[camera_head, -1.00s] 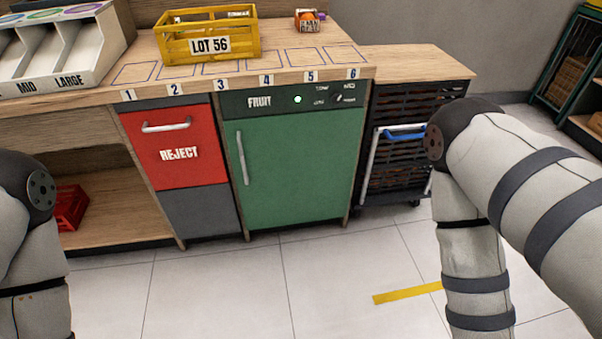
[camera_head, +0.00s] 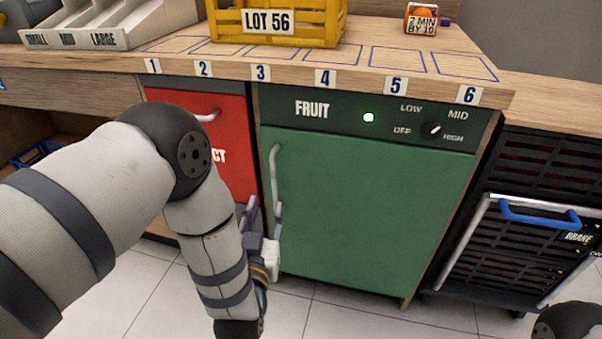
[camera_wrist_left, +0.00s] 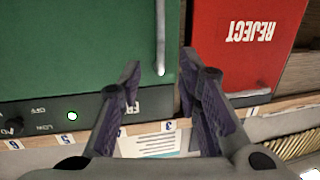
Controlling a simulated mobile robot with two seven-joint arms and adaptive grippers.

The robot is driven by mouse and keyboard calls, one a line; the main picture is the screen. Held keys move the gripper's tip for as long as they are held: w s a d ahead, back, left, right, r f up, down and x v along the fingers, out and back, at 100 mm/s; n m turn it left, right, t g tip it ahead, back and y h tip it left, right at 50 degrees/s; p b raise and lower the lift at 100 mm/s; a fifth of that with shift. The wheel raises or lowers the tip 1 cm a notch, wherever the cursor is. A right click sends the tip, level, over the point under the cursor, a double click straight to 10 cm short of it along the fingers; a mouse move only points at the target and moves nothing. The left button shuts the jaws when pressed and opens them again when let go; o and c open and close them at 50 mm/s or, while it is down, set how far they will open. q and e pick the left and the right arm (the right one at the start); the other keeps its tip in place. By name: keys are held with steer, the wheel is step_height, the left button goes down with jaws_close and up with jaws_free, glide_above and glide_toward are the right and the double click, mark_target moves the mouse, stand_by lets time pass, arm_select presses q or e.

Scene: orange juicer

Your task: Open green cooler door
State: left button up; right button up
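The green cooler door (camera_head: 370,200) is closed under the counter, below a dark panel marked FRUIT. Its grey vertical handle (camera_head: 276,170) is along the left edge of the door. My left gripper (camera_head: 264,212) is open near the lower part of the handle. In the left wrist view, an upside-down picture, the handle (camera_wrist_left: 161,35) lies in line with the gap between the open fingers (camera_wrist_left: 160,72). Whether a finger touches it I cannot tell. The door (camera_wrist_left: 75,45) shows there too. My right gripper is out of view.
The red REJECT drawer (camera_head: 240,130) is just left of the door. A dark cart with a blue brake handle (camera_head: 540,218) stands to the right. A yellow LOT 56 crate (camera_head: 320,25) and a small orange box (camera_head: 421,20) sit on the counter. The floor in front is clear.

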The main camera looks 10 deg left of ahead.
mark_target(273, 171)
arm_select(q)
steer(key=shift+t, duration=0.3)
steer(key=w, duration=0.4)
steer(key=w+a+b, duration=0.1)
steer(key=w, duration=0.3)
steer(key=w+a+r+b, duration=0.1)
steer(key=w, duration=0.3)
steer(key=shift+w, duration=0.2)
steer(key=shift+c, duration=0.5)
jaws_close()
